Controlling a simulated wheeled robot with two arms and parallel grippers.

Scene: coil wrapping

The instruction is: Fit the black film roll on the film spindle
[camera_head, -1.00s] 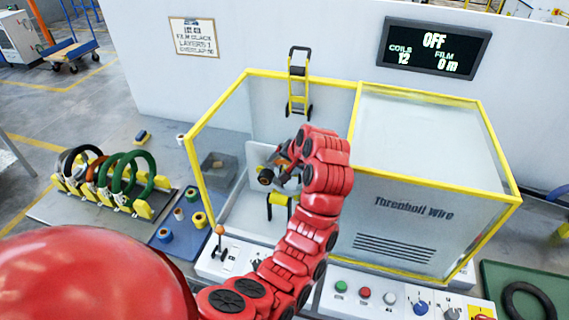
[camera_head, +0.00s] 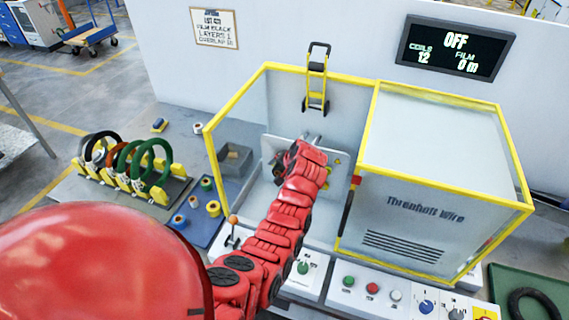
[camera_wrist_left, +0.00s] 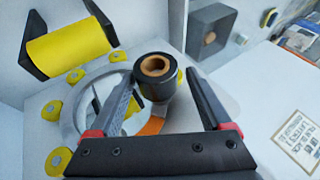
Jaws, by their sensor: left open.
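The black film roll (camera_wrist_left: 146,88) with its brown core shows in the left wrist view, at the metal wrapping ring (camera_wrist_left: 72,118). It lies between the fingertips of my left gripper (camera_wrist_left: 162,76); a gap shows on the right finger's side. The gripper is open. The film spindle is not clearly visible, and I cannot tell whether it is inside the core. An orange part (camera_wrist_left: 152,125) shows just below the roll. In the head view, my left gripper (camera_head: 312,138) is inside the yellow-framed machine, mostly hidden by my arm. My right gripper is not in view.
Yellow rollers (camera_wrist_left: 56,160) surround the ring, and a larger yellow roller (camera_wrist_left: 70,50) is beside it. The yellow frame (camera_head: 222,172) bounds the opening. A grey bin (camera_head: 235,152), a blue mat (camera_head: 204,233) with small rolls and a coil rack (camera_head: 150,193) stand left.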

